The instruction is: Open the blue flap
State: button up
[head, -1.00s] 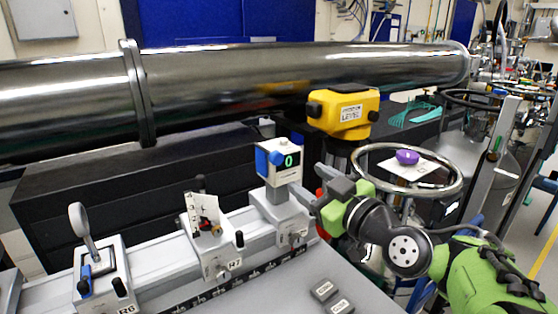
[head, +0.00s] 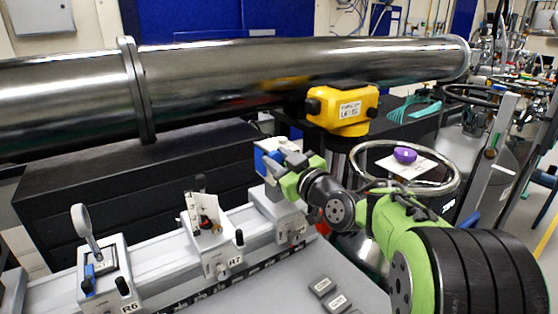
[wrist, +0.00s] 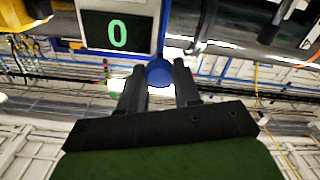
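The blue flap (head: 262,162) is on the left side of a white box-shaped device on the rail, partly hidden behind my gripper (head: 276,158). In the wrist view a rounded blue part (wrist: 160,73) shows between my fingertips (wrist: 160,72), below the device's dark display (wrist: 118,32) with a green 0. My fingers stand apart on either side of the blue part. I cannot tell whether they touch it. The flap's hinge and full outline are hidden.
A yellow level (head: 342,108) and a handwheel (head: 455,178) are to the right. A large steel pipe (head: 290,68) runs behind. Other rail mounts, R7 (head: 218,250) and R6 (head: 105,275), stand to the left. Small labelled blocks (head: 322,287) lie on the grey table.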

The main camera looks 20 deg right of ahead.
grip_shut()
jog(key=shift+m, duration=0.3)
jog(key=m+b, duration=0.1)
jog(key=m, duration=0.1)
jog(key=shift+m, duration=0.4)
jog(key=m, duration=0.3)
jog(key=shift+m, duration=0.3)
jog(key=m, duration=0.4)
jog(key=shift+m+p, duration=0.3)
jog(key=shift+p, duration=0.05)
jog(key=m+p, duration=0.1)
jog(key=m, duration=0.3)
jog(key=shift+f+m, duration=0.1)
jog(key=shift+m, duration=0.3)
jog(key=shift+p, duration=0.3)
